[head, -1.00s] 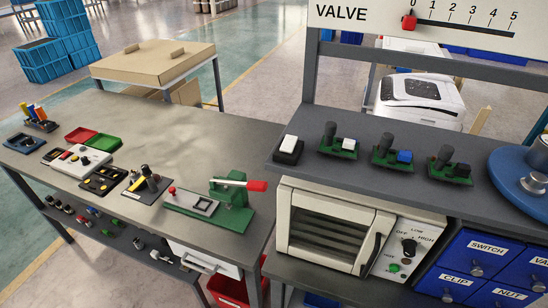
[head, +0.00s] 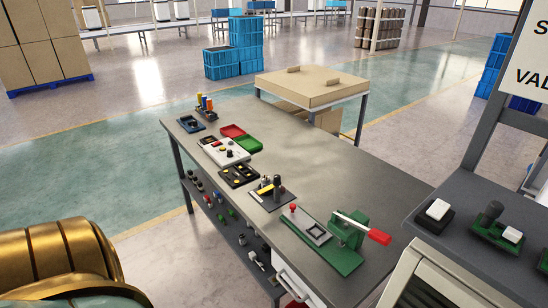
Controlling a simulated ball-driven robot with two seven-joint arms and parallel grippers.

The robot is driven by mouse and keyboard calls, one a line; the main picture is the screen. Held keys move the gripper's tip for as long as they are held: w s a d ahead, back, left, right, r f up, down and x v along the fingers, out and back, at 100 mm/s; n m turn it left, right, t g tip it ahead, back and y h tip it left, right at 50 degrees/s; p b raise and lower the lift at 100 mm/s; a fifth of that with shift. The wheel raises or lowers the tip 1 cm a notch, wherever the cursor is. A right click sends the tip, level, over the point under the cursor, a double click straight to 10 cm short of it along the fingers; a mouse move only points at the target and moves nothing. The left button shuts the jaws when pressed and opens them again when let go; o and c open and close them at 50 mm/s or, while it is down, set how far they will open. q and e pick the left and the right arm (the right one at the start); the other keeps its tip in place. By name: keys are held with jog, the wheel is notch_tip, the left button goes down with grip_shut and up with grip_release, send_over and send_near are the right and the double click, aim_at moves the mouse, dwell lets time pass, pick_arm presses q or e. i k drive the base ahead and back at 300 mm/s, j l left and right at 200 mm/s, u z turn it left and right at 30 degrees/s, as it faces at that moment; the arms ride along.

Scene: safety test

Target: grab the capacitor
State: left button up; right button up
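I cannot tell for sure which part is the capacitor. A white block sits on the same board. Another green board shows only partly, cut off at the right edge. On the long grey table, several small cylinders stand upright in a rack (head: 206,106) at the far end. Neither of my grippers is in view.
The long grey table (head: 325,172) holds a green lever press (head: 345,235), a white panel (head: 223,151), and red (head: 232,131) and green (head: 249,144) trays. A white switch (head: 437,211) sits on the shelf. A cardboard-coloured table (head: 310,90) stands behind; open floor lies left.

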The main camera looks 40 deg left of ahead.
aim_at(265, 180)
jog(key=u, duration=1.45)
